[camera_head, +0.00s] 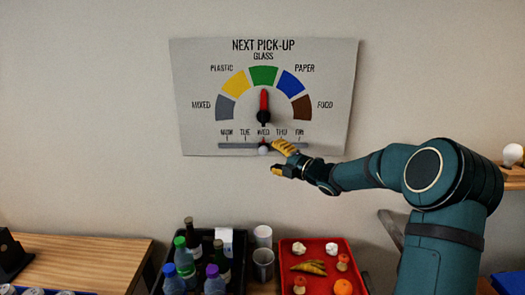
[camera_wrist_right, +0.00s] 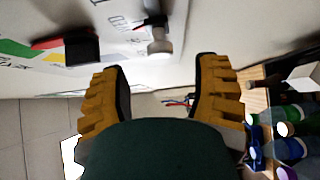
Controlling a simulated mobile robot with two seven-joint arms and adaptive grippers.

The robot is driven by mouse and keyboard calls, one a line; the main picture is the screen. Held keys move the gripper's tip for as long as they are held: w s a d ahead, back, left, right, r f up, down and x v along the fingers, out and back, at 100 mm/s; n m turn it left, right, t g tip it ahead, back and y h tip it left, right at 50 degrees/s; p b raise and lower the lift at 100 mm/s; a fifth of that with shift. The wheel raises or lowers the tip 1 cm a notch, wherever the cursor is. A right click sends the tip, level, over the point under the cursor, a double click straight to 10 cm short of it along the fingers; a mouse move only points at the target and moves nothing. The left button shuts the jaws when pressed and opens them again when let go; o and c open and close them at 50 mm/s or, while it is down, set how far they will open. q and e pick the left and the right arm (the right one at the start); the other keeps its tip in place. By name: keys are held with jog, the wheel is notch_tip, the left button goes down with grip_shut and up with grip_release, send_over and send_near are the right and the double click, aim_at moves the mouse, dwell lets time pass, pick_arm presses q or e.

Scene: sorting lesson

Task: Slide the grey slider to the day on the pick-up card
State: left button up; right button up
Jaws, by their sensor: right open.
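The white board (camera_head: 190,130) on the wall is headed NEXT PICK-UP and has a coloured dial with a red pointer (camera_head: 264,103) upright at GLASS. Below it, the grey slider (camera_head: 264,150) sits on its track (camera_head: 235,145) under WED. In the right wrist view the slider knob (camera_wrist_right: 160,45) stands out from the board, ahead of the fingers. My right gripper (camera_head: 280,160) is open, just right of and slightly below the slider; its yellow fingers (camera_wrist_right: 160,85) show an empty gap. No separate pick-up card can be made out. My left gripper is not in view.
Below the board stand a black crate (camera_head: 238,240) of bottles, cups (camera_head: 263,262) and a red tray (camera_head: 325,252) with fruit and other small items. A wooden table (camera_head: 85,255) is at left. A shelf (camera_head: 515,178) with a light bulb is at right. The wall around the board is clear.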

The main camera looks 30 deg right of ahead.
aim_at(265, 152)
jog(key=x, duration=0.6)
